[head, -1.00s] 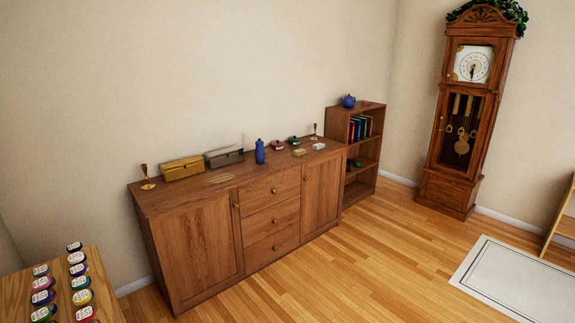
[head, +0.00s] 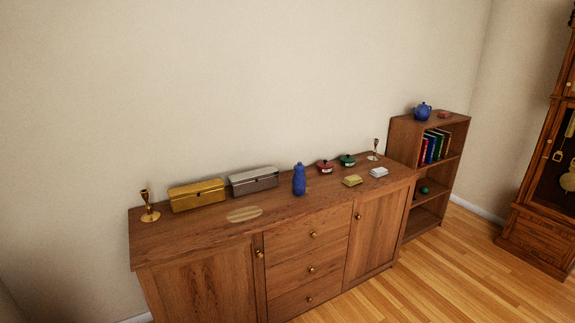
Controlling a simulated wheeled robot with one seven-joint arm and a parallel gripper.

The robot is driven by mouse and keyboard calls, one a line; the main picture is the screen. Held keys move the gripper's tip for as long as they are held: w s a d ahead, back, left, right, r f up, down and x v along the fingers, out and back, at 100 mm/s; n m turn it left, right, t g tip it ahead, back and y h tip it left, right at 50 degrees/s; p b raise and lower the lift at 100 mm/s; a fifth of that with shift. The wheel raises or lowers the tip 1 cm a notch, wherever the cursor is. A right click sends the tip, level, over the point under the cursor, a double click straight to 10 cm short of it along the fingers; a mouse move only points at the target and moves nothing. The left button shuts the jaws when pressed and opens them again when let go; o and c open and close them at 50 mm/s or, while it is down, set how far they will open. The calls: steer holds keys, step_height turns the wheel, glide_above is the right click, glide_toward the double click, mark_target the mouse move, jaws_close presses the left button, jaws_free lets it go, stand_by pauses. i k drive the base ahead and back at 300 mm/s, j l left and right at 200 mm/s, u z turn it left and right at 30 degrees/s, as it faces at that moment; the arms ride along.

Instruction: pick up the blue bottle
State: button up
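The blue bottle (head: 299,180) stands upright on top of the wooden sideboard (head: 200,232), near the middle of its length. A silver box (head: 253,181) is to its left and a small red lidded pot (head: 325,167) to its right, both apart from it. The bottle is fully visible. My gripper is not in view.
A gold box (head: 197,195) and a candlestick (head: 148,206) stand at the left; a green pot (head: 347,160), yellow block (head: 352,181), white block (head: 379,172) and another candlestick (head: 375,149) at the right. A bookshelf (head: 400,135) adjoins. Floor (head: 440,270) is clear in front.

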mark_target(299, 182)
steer(key=i+l+u, duration=0.15)
steer(key=i+u, duration=0.3)
steer(key=i+l+u, duration=0.2)
steer(key=u, duration=0.25)
steer(key=i+l+u, duration=0.3)
steer(key=u, duration=0.2)
steer(key=i+l+u, duration=0.15)
steer(key=l+u, duration=0.3)
steer(key=i+l+u, duration=0.1)
steer(key=l+u, duration=0.3)
steer(key=l, duration=0.25)
steer(key=l+u, duration=0.45)
steer(key=l, duration=0.25)
steer(key=l+u, duration=0.4)
steer(key=l, duration=0.3)
steer(key=k, duration=0.05)
